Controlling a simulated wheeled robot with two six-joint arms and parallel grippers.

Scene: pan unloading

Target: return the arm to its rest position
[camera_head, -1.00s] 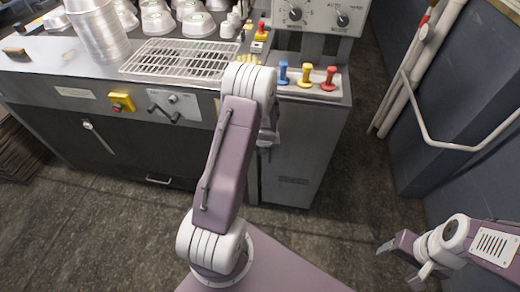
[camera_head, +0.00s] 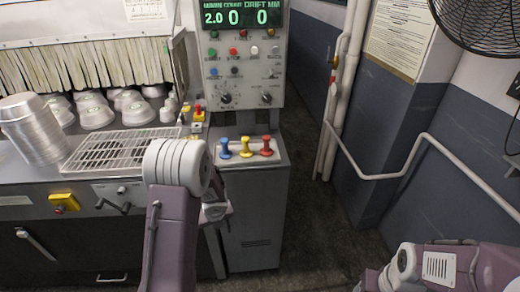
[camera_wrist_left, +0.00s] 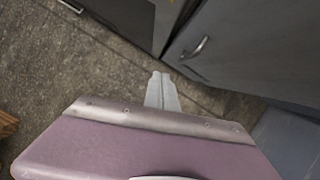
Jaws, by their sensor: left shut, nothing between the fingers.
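My left arm (camera_head: 172,225) rises from the bottom of the head view, bent at a pale jointed elbow in front of the machine. Its gripper is mostly hidden behind the arm there. In the left wrist view my left gripper (camera_wrist_left: 161,90) has its pale fingers together with nothing between them, above the floor (camera_wrist_left: 70,75). My right arm (camera_head: 445,268) is at the bottom right of the head view. Only a small part of its gripper end shows at the lower edge, so its opening is unclear.
A machine with a control panel (camera_head: 240,75), coloured levers (camera_head: 246,147) and a wire rack (camera_head: 120,150) stands ahead. Stacked metal pans (camera_head: 32,130) and upturned pans (camera_head: 135,107) sit at left. A white rail (camera_head: 400,168) runs along the right wall. Floor (camera_head: 325,225) is clear between.

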